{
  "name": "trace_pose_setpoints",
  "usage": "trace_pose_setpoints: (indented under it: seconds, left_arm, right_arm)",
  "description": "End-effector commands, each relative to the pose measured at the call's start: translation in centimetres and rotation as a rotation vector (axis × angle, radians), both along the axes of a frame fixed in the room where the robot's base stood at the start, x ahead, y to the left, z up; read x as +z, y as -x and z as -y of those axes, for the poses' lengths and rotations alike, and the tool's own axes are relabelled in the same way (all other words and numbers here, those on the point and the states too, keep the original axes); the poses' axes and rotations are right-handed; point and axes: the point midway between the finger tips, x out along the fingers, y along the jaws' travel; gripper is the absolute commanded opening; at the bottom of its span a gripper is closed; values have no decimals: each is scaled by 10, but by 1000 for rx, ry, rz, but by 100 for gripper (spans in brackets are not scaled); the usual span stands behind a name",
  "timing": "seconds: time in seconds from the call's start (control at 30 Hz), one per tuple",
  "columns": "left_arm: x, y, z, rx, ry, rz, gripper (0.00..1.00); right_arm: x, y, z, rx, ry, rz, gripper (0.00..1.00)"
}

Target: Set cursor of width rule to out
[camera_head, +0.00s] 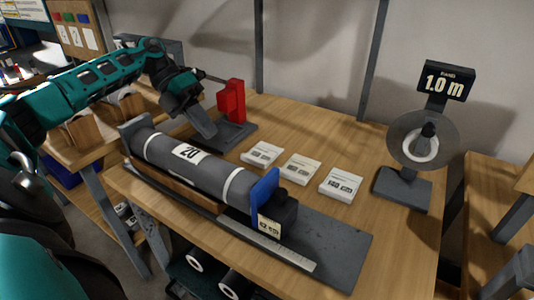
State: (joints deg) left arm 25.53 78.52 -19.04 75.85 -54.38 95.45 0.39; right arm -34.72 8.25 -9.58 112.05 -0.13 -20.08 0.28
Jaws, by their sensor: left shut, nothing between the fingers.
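The width rule is a long dark grey bed (335,262) on the wooden table, with a pale graduated scale (280,253) along its front edge. A grey roll (200,166) labelled "20" lies along it. The blue cursor plate (266,198) stands upright at the roll's right end, apparently against it. A dark block is behind the cursor, and a small cream tag (269,228) below it is too small to read surely. My left gripper (203,122) is shut and empty above the roll's far left side, well away from the cursor. My right gripper is not in view.
A red block (231,101) on a dark base stands close to my left gripper. Three small white labelled blocks (300,168) lie behind the rule. A stand (403,188) with a disc and a "1.0 m" sign (446,81) is at the right. Table space between them is clear.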

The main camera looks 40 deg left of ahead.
Motion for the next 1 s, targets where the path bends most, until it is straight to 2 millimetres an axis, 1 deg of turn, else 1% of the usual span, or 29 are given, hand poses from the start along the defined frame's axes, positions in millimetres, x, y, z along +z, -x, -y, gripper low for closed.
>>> trace_pose_setpoints:
  seconds: [0.13, 0.27, 0.63, 0.8, 0.9, 1.0]
  left_arm:
    - [-4, 1, 3, -2, -2, -5, 0]
    - [-16, 0, 16, -6, -2, -7, 0]
    - [-68, -6, 73, -6, 1, -4, 0]
    - [-67, -10, 98, -5, 1, 0, 0]
    - [-67, -11, 107, -4, 0, -1, 0]
    - [-68, -12, 112, -1, 0, -1, 0]
  right_arm:
    - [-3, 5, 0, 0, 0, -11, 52]
    - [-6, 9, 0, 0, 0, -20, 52]
    - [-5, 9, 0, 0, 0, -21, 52]
    - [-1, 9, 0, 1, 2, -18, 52]
    - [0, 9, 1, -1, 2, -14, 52]
    - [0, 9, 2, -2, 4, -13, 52]
